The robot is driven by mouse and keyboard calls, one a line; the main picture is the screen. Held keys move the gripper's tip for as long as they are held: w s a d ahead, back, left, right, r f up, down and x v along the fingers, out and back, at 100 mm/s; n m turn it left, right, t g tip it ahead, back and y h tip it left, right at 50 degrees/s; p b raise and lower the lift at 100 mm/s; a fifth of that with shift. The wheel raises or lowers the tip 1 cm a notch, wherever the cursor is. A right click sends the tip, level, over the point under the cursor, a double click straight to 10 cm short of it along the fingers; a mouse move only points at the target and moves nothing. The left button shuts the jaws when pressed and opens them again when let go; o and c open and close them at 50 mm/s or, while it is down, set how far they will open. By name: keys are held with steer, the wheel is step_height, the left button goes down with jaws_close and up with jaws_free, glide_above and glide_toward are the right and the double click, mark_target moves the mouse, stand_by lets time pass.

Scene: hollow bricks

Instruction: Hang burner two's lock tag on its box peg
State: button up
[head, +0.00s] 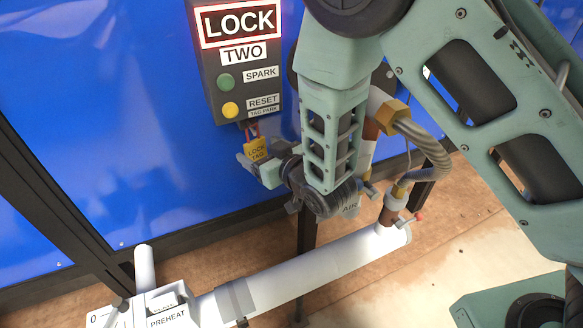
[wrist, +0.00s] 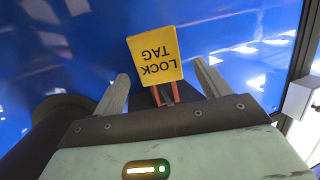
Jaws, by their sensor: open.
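Burner two's yellow lock tag (head: 257,150) with a red shackle is just below the bottom edge of the dark TWO box (head: 212,80), under its TAG PARK label (head: 264,112). The shackle reaches up toward the box; the peg itself is too small or hidden to make out. My gripper (head: 262,160) is open around the tag's lower part, apart from the box. In the wrist view the tag (wrist: 155,55) appears upside down between and beyond my two spread fingers (wrist: 162,80), with visible gaps on both sides.
The box has a lit red-framed LOCK sign (head: 239,23), a green SPARK button (head: 225,82) and a yellow RESET button (head: 230,110). Below right run a white pipe (head: 310,268) and a ribbed hose (head: 430,150). A PREHEAT unit (head: 168,318) stands at lower left. Blue panel lies left.

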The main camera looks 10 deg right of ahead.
steer(key=p+v, duration=1)
steer(key=v, duration=0.5)
steer(key=s+a+r+g+h+b, duration=0.2)
steer(key=s+r+g+h, duration=0.3)
steer(key=g, duration=0.4)
steer(key=s+d+r+g+h, duration=0.1)
steer(key=s+d+r+g, duration=0.1)
steer(key=s, duration=0.4)
steer(key=s+d+r+n+g+h+b, duration=0.1)
steer(key=s+d+r+g, duration=0.1)
steer(key=s+d+r, duration=0.3)
steer(key=shift+s+r+n, duration=0.3)
steer(key=shift+s+r, duration=0.3)
steer(key=shift+s, duration=0.1)
stand_by(1.1)
